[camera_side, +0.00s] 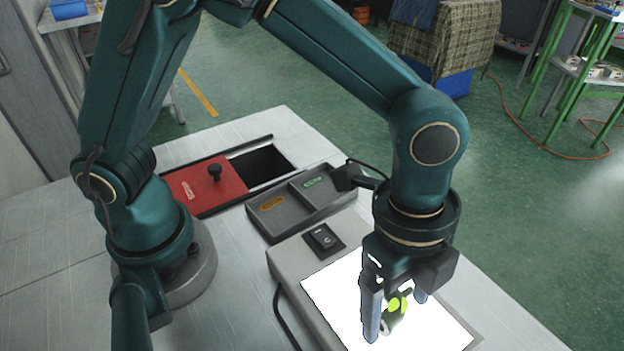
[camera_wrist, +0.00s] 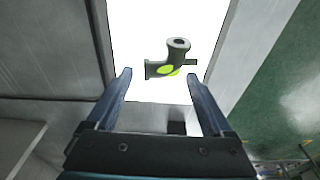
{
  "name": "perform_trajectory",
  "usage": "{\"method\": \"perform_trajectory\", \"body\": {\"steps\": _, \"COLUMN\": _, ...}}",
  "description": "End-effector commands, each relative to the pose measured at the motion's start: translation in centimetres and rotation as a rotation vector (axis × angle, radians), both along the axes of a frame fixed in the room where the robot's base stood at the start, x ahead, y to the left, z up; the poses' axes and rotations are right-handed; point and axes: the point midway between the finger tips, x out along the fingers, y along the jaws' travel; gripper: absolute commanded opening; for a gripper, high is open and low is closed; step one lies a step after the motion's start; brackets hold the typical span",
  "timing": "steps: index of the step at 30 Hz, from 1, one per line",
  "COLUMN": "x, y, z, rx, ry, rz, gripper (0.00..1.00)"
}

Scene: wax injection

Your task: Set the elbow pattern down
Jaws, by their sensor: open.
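The elbow pattern (camera_wrist: 170,58) is a dark grey-green bent pipe piece with a bright yellow-green patch on it. It rests on the lit white panel, and in the side view the pattern (camera_side: 393,312) is partly hidden by my gripper's finger. My gripper (camera_side: 397,315) points down over the panel with its fingers apart. In the wrist view my gripper (camera_wrist: 160,88) is open, and the pattern shows beyond the fingertips, near the middle of the gap. No finger visibly touches it. The light panel (camera_side: 335,287) glows white in a grey box.
A grey two-compartment tray (camera_side: 288,222) with an orange and a green label stands behind the light box. A red sliding lid (camera_side: 203,188) with a black knob lies beside a dark opening (camera_side: 262,163). A black switch (camera_side: 323,240) sits on the box. The metal table's right edge is close.

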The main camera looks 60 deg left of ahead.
Motion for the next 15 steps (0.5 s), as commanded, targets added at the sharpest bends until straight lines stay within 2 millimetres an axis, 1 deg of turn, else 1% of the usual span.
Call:
{"method": "perform_trajectory", "body": {"steps": 5, "x": 0.1, "y": 0.2, "z": 2.5, "rx": -0.005, "ry": -0.006, "rz": 0.001, "gripper": 0.85}}
{"method": "perform_trajectory", "body": {"steps": 12, "x": 0.1, "y": 0.9, "z": 7.7, "rx": -0.006, "ry": -0.008, "rz": 0.002, "gripper": 0.85}}
{"method": "perform_trajectory", "body": {"steps": 15, "x": 0.0, "y": 1.2, "z": 9.5, "rx": -0.004, "ry": -0.006, "rz": 0.002, "gripper": 0.85}}
